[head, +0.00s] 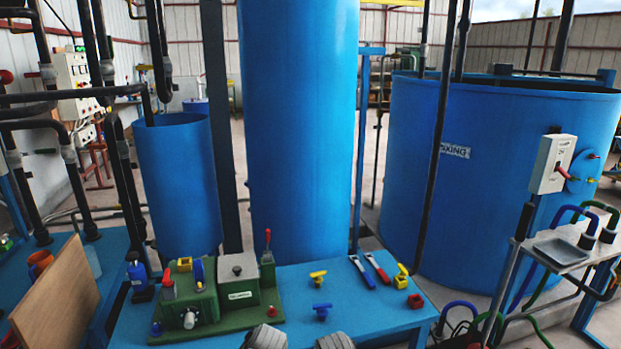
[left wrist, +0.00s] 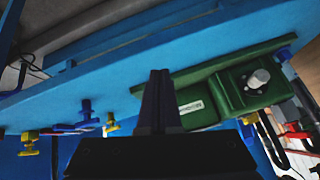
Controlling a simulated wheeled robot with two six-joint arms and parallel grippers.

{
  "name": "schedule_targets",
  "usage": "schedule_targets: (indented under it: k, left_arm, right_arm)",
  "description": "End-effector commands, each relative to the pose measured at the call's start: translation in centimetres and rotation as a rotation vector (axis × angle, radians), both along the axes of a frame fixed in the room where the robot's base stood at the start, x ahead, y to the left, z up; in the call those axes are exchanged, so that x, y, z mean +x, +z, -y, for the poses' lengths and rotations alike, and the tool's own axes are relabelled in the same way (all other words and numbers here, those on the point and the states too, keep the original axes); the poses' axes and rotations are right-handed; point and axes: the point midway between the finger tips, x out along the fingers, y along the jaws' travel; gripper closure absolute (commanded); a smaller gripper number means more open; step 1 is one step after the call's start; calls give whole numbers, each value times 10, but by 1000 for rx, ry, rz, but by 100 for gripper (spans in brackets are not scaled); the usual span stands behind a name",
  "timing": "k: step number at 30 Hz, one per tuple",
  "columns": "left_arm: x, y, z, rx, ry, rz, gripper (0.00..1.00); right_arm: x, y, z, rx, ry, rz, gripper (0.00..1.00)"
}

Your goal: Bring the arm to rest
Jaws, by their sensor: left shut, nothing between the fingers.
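My left gripper (left wrist: 160,98) shows in the left wrist view with its two dark fingers together and nothing between them. The green machine (left wrist: 232,92) appears beside and beyond the fingers in that view; contact is not visible. In the head view the green machine (head: 218,298) sits on the left part of the blue table (head: 385,318), with a red-handled lever and coloured knobs. No gripper fingers can be made out in the head view. Two grey shapes at its bottom edge are cut off. My right gripper is not seen.
On the table lie a yellow valve (head: 318,278), a blue valve (head: 322,311), and red and blue handled tools (head: 370,268). A tall blue cylinder (head: 298,130) stands behind. A wide blue tank (head: 480,190) is at the right. A tan board (head: 57,300) leans at the left.

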Motion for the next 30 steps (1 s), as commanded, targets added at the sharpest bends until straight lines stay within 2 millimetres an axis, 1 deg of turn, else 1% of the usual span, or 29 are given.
schedule_targets:
  k: [1,3,6,8,9,11,12,13,15,20,27,30]
  left_arm:
    - [-18,-11,13,1,-33,-97,100]
    - [-44,-24,28,-1,-83,-230,100]
    - [-79,-36,47,-7,-161,-398,100]
    - [-99,-40,58,-12,-212,-489,100]
    - [-112,-42,64,-16,-246,-548,100]
    - [-132,-44,74,-23,-299,-633,100]
    - [-145,-44,80,-29,-336,-691,100]
    - [-147,-33,80,-29,-342,-702,100]
    - [-145,-15,78,-28,-335,-693,100]
    - [-144,17,78,-28,-332,-690,100]
    - [-144,75,78,-28,-330,-688,100]
    - [-144,92,78,-28,-330,-688,100]
  right_arm:
    - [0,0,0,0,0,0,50]
    - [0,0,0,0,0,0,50]
    - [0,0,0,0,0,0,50]
    - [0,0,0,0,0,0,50]
    - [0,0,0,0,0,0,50]
    - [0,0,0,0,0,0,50]
    - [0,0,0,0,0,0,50]
    - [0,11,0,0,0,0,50]
    - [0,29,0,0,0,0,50]
    - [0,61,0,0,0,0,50]
    - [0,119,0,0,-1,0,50]
    - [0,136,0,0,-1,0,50]
